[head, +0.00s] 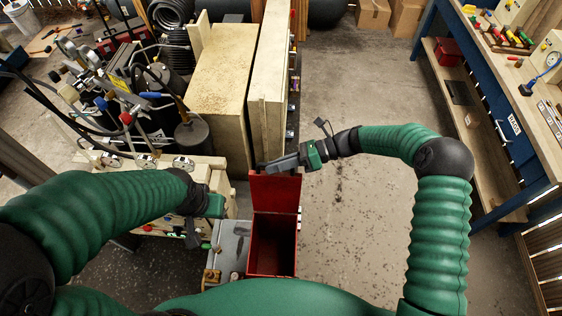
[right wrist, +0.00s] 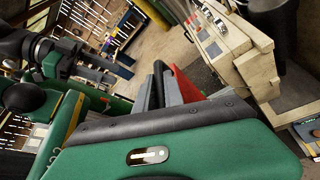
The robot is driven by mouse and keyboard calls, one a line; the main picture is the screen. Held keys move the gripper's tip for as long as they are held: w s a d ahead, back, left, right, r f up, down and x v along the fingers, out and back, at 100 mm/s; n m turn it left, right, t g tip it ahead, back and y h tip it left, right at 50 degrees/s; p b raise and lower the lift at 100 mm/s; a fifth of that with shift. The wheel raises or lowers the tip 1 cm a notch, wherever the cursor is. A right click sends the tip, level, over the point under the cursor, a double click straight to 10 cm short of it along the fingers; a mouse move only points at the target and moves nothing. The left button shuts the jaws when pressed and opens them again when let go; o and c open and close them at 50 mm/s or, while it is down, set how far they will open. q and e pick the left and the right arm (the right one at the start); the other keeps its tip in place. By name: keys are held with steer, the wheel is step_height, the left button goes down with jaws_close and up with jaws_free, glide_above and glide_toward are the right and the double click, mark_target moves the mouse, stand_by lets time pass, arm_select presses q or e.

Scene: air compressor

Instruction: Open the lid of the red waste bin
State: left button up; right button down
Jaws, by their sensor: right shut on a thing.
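The red waste bin (head: 256,262) stands at the bottom middle of the head view. Its lid (head: 275,192) is raised upright at the far side, and the dark inside of the bin shows. My right gripper (head: 283,163) is at the lid's upper edge, shut on it. In the right wrist view, the red lid (right wrist: 188,88) shows beside the grey fingers (right wrist: 163,88). My left gripper (head: 194,236) points down, left of the bin and apart from it. Its fingers are small and dark, so I cannot tell their opening.
Tall wooden panels (head: 269,85) stand just beyond the lid. A wooden bench with valves (head: 150,176) and compressor parts lie at left. A blue workbench (head: 500,110) with tools runs along the right. The concrete floor (head: 350,230) right of the bin is clear.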

steer(key=shift+w+d+f, duration=0.1)
steer(key=shift+w+f, duration=0.05)
steer(key=shift+w, duration=0.1)
steer(key=c, duration=1.5)
jaws_free()
steer(key=shift+o, duration=0.2)
steer(key=shift+d, duration=0.1)
steer(key=b+v, duration=0.6)
steer(key=v, duration=1.1)
steer(key=shift+f, duration=0.15)
